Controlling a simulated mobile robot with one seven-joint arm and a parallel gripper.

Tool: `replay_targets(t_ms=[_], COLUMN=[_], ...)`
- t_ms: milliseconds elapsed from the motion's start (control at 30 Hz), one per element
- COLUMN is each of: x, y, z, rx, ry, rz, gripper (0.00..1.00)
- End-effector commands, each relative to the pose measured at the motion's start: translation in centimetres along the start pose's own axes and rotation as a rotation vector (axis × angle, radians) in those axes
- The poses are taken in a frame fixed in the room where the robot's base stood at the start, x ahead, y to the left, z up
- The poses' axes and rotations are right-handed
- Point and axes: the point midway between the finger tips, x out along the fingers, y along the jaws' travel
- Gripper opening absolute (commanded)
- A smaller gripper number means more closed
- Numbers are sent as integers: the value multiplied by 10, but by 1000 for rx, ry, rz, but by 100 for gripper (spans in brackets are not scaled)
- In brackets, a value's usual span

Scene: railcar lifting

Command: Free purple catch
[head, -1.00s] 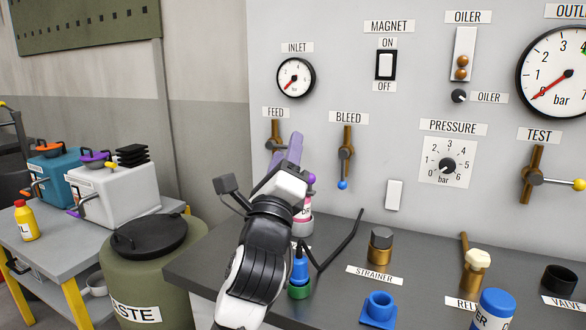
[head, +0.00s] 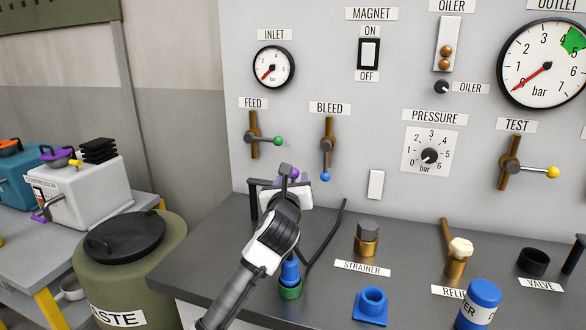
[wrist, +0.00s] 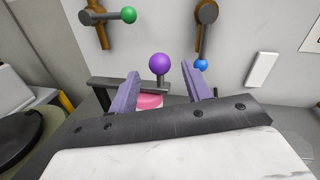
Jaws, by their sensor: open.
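A purple ball knob (wrist: 160,64) stands on a short stalk above a pink-topped thing (wrist: 150,100) on the bench. A dark bar frame (wrist: 112,82) runs beside it. The knob also shows in the head view (head: 294,173), partly behind my gripper (head: 286,172). In the wrist view my gripper (wrist: 159,72) is open, with one lavender finger on either side of the knob's line. The knob appears beyond the fingertips; I cannot tell whether either finger touches it. My gripper hides most of the pink-topped thing in the head view.
The panel stands close behind, with the green-tipped feed lever (head: 265,139) and blue-tipped bleed lever (head: 326,160). A blue and green bottle (head: 290,275) and a dark hose (head: 328,235) are right beside my arm. A white box (head: 85,190) with a purple-tipped latch stands left.

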Motion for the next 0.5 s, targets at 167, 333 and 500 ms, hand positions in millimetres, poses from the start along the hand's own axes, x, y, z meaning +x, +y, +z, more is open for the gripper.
replay_targets(t_ms=[167,333,500], x=[30,43,47], y=[-1,-1,0], z=[2,1,0], rx=[-1,0,0], ry=[1,-1,-1], rz=[0,-1,1], gripper=[49,49,49])
